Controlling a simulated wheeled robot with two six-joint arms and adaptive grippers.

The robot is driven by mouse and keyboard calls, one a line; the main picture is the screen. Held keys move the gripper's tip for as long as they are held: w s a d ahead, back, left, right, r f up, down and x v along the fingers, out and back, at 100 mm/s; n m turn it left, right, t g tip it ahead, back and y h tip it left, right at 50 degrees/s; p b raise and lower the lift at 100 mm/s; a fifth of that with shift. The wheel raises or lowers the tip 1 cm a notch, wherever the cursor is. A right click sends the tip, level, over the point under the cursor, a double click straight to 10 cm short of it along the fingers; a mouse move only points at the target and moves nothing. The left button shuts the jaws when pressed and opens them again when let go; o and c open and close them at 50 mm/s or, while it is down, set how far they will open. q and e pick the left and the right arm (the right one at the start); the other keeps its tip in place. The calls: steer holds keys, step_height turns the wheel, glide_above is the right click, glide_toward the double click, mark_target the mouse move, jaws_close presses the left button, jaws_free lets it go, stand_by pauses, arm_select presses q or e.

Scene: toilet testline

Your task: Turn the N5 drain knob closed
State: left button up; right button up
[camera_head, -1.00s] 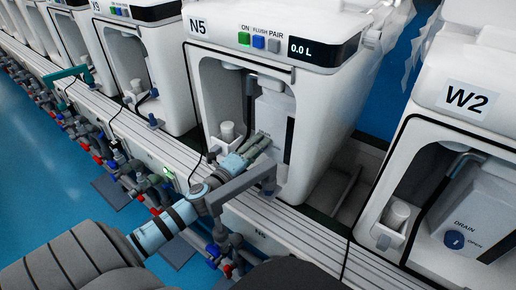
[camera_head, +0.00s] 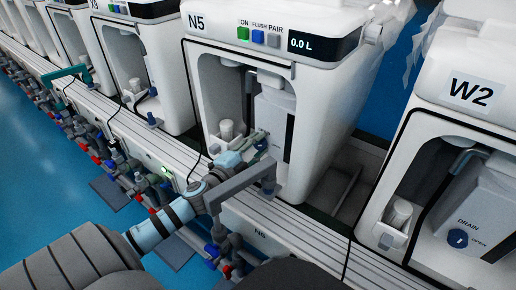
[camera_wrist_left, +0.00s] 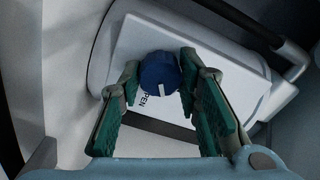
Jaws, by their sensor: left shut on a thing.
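The blue N5 drain knob (camera_wrist_left: 159,70) sits on a light panel inside the N5 unit (camera_head: 325,85). In the left wrist view its white mark points down, near a partly hidden "OPEN" label (camera_wrist_left: 152,101). My left gripper (camera_wrist_left: 160,72) has one green-padded finger on each side of the knob and is shut on it. In the head view my left gripper (camera_head: 258,142) reaches into the N5 opening and mostly hides the knob. My right gripper is not in view.
The W2 unit (camera_head: 470,93) stands at the right, with its own blue drain knob (camera_head: 457,238). More white units stand at the left. A ribbed ledge (camera_head: 290,227) and several pipes and valves run in front. The N5 display (camera_head: 308,46) reads 0.0 L.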

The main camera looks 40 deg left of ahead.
arm_select(q)
steer(key=n, duration=0.5)
steer(key=shift+n+b, duration=0.3)
steer(key=shift+b, duration=0.1)
steer(key=n, duration=0.3)
steer(key=shift+n, duration=1.4)
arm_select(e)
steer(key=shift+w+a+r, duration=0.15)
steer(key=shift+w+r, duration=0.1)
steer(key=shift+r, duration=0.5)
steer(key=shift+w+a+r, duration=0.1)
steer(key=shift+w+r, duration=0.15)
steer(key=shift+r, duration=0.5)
arm_select(q)
steer(key=o, duration=1.1)
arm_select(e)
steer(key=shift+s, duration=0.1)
arm_select(q)
steer(key=shift+o, duration=0.2)
steer(key=shift+s, duration=0.1)
